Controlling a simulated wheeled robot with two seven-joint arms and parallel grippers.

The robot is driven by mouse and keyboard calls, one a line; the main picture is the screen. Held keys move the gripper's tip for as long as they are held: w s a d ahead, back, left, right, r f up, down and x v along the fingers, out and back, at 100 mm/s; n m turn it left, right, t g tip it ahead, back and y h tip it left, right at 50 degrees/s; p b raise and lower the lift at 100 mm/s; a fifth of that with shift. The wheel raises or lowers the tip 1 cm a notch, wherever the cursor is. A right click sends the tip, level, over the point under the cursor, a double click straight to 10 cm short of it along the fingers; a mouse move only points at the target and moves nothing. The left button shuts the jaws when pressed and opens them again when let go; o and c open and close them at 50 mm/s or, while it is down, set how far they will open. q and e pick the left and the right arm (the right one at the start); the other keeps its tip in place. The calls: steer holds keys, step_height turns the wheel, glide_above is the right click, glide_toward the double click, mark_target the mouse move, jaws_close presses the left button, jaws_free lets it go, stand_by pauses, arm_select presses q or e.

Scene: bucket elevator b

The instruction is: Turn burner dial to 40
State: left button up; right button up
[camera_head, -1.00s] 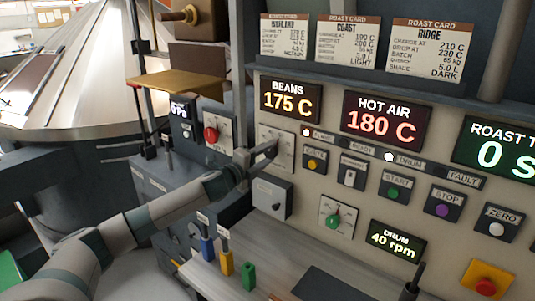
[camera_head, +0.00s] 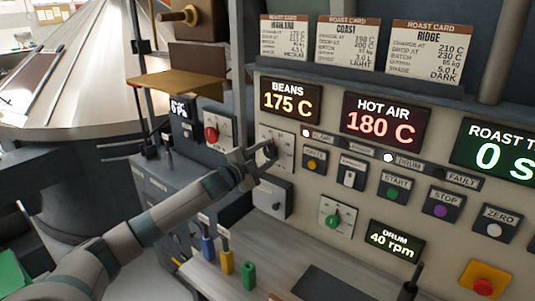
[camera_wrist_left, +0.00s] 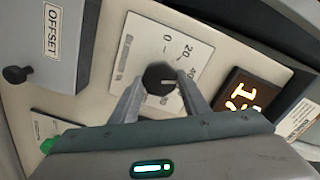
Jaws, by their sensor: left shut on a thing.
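The burner dial is a black round knob (camera_wrist_left: 160,77) on a white scale plate (camera_head: 284,153) marked 0, 20, 40 and up. In the left wrist view a pale line on the knob points to the right of the picture, near the 40 side of the scale; the exact reading is too small to tell. My left gripper (camera_head: 262,152) is shut on the knob, with one finger on each side of it in the left wrist view (camera_wrist_left: 160,92). In the head view the gripper hides much of the dial. My right gripper is not in view.
A grey OFFSET box (camera_head: 272,198) sits just below the dial. A red knob (camera_head: 211,134) is to its left, and the BEANS display (camera_head: 291,101) reads 175 C above. A green-knobbed dial (camera_head: 332,221) and several buttons are to the right.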

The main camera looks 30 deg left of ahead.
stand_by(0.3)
arm_select(q)
steer(key=o, duration=1.1)
steer(key=shift+a, duration=0.1)
steer(key=shift+c, duration=0.2)
steer(key=shift+s+f, duration=0.1)
steer(key=shift+s, duration=0.05)
steer(key=shift+s+f+b, duration=0.1)
steer(key=shift+s+b, duration=0.35)
steer(key=shift+s, duration=0.15)
steer(key=s+a+b, duration=0.1)
steer(key=s+b, duration=0.5)
steer(key=s, duration=1)
steer(key=shift+a, duration=0.15)
